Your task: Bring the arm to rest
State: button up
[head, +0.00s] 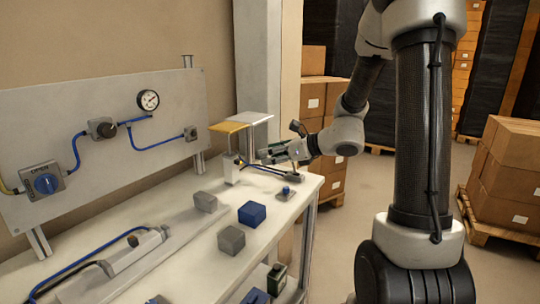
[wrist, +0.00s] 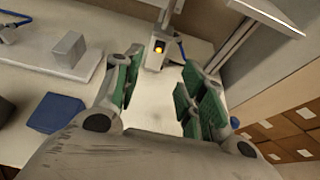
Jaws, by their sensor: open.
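My arm reaches in from the right in the head view, with my gripper (head: 268,156) over the far right end of the white table (head: 180,262). In the wrist view my gripper (wrist: 158,92) is open, with green pads on both fingers and nothing between them. A white post with a yellow light (wrist: 157,52) stands just beyond the fingertips; it also shows in the head view (head: 231,170). I cannot tell the exact gap between it and the fingers.
A yellow plate (head: 229,127) and a white plate (head: 250,117) stand raised near my gripper. Grey blocks (head: 231,240) and a blue block (head: 252,213) lie on the table. A panel with a gauge (head: 148,100) stands behind. Boxes (head: 512,165) are stacked at right.

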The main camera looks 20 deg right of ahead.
jog(key=s+d+f+n+g+h, duration=0.15)
jog(key=s+n+g, duration=0.25)
jog(key=s+n, duration=0.55)
jog(key=s+d+f+n+g+h, duration=0.1)
jog(key=s+f+n+g, duration=0.1)
jog(key=s+n+g, duration=0.55)
jog(key=s+d+r+n+t+h, duration=0.5)
jog(key=s+r+n, duration=0.5)
jog(key=s, duration=0.3)
jog(key=shift+d+n+h, duration=0.45)
jog(key=shift+d+n, duration=0.1)
jog(key=shift+n, duration=0.15)
dwell(0.5)
